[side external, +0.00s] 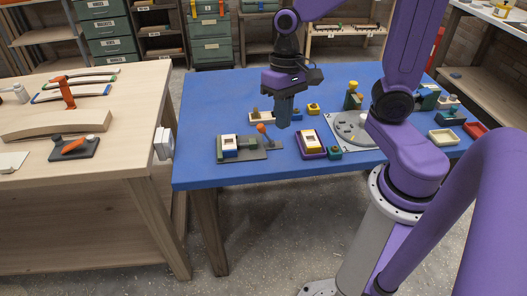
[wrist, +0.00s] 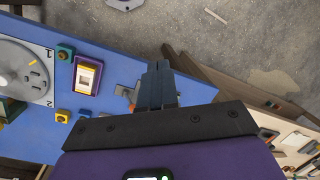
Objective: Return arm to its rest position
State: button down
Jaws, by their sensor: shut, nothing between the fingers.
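My gripper (side external: 284,112) hangs above the middle of the blue table (side external: 215,100) in the side view, fingers pointing down. Its fingers are together with nothing held. In the wrist view my gripper (wrist: 158,72) is also shut, its fingertips over a grey plate (wrist: 127,92) near the table's edge. My purple arm reaches in from the right side of the picture.
Below stand a grey board with a white-topped block (side external: 229,142), a purple frame (side external: 312,143), a teal block (side external: 334,153) and a round grey dial plate (side external: 350,128). A wooden bench (side external: 120,95) stands left. Trays (side external: 443,137) lie at right.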

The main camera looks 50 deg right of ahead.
jog(key=s+n+t+h, duration=0.1)
jog(key=s+n, duration=1.1)
jog(key=n, duration=0.2)
jog(key=shift+s+a+r+n, duration=0.2)
jog(key=shift+s+a+n, duration=0.2)
